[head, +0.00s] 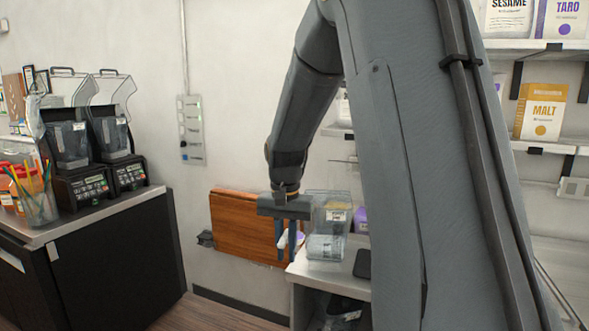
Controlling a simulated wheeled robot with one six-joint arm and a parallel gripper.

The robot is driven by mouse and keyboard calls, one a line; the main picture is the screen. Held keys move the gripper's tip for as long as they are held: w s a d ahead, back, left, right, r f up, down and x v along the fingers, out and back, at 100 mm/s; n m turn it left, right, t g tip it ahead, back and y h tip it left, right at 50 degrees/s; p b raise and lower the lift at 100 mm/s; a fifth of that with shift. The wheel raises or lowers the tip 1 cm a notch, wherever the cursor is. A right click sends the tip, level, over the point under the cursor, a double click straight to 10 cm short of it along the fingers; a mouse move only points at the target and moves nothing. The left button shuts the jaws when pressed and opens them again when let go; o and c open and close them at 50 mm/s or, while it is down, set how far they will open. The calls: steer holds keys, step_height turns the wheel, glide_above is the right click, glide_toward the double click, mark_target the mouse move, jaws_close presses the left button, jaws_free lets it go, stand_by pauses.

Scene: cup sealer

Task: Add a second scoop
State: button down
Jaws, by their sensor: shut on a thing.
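My gripper (286,250) points down in front of a wooden panel, just left of a clear container. It is shut on a small white thing (283,241) that looks like a scoop; the fingers hide part of it, and I cannot tell whether it holds any powder. The clear container (328,226) with a white label stands on a pale counter (318,272), with some pale content low inside. No cup that I can make out is in view.
A dark flat object (362,264) lies on the counter, and a purple-topped thing (361,219) stands behind. Two blenders (70,143) and a holder of straws (40,208) stand on the left counter. The wooden panel (240,228) is on the wall. My arm hides much of the right side.

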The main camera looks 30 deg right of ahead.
steer(key=s+d+r+m, duration=0.1)
steer(key=d+r+m, duration=0.2)
steer(key=r, duration=0.5)
steer(key=s+d+r+m, duration=0.1)
steer(key=d+r+m, duration=0.3)
steer(key=r, duration=0.5)
steer(key=shift+s+d+r, duration=0.15)
steer(key=shift+d, duration=0.75)
